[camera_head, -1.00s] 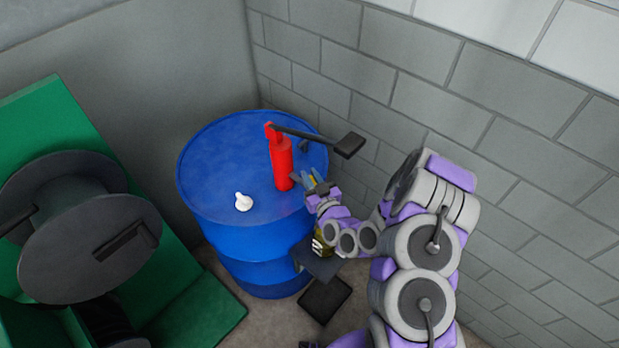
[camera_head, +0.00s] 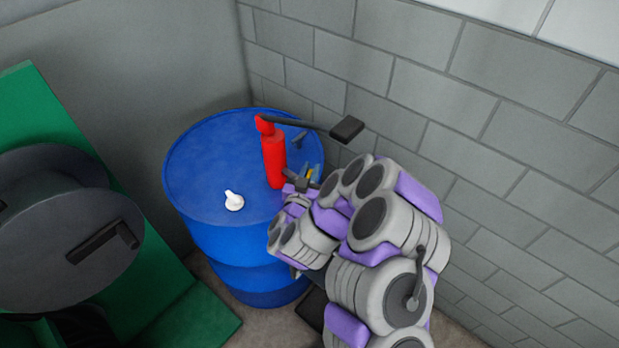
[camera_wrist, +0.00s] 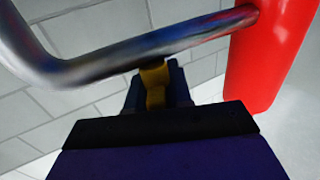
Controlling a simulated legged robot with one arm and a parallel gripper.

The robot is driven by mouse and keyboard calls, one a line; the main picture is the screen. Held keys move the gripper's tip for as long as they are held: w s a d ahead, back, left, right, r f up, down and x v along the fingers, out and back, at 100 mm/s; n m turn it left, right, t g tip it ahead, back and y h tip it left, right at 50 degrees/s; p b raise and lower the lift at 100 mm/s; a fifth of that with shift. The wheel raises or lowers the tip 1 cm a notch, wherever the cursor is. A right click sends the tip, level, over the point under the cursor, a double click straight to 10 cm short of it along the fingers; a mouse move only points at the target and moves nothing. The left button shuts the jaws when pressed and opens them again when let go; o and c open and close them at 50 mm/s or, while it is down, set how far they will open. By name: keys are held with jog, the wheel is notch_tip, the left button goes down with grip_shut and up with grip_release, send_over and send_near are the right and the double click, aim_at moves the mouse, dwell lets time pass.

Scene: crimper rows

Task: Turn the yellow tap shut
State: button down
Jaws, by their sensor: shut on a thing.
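The yellow tap (camera_wrist: 154,84) shows in the wrist view just below a shiny metal spout pipe (camera_wrist: 150,45), which runs to the red pump body (camera_wrist: 268,55). My gripper (camera_wrist: 160,76) has dark blue fingers closed around the tap. In the head view my gripper (camera_head: 313,172) is beside the red pump (camera_head: 274,158), on its right, with only a small yellow patch (camera_head: 310,174) showing between the fingers. My arm and wrist hide most of the spout and the tap there. I cannot tell the tap's exact angle.
The pump stands on a blue drum (camera_head: 215,165) with a white fitting (camera_head: 234,201) on top. The pump's black lever (camera_head: 347,129) reaches right, above my gripper. A brick wall (camera_head: 480,130) is close on the right. A green machine with a dark reel (camera_head: 60,235) stands left.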

jog(key=shift+m+g+h+b, duration=0.5)
jog(key=shift+m+h+b, duration=0.5)
jog(key=shift+h+b, duration=0.4)
jog(key=shift+s+d+r+m+g+h, duration=0.1)
jog(key=shift+m+g+h, duration=0.55)
jog(key=shift+h, duration=0.35)
jog(key=shift+s+d+m+g+h, duration=0.1)
jog(key=shift+m+g+h, duration=0.35)
jog(key=shift+m+h, duration=0.45)
jog(key=shift+d+h, duration=0.1)
jog(key=shift+h, duration=0.3)
jog(key=c, duration=1.1)
grip_release()
jog(key=shift+w, duration=0.1)
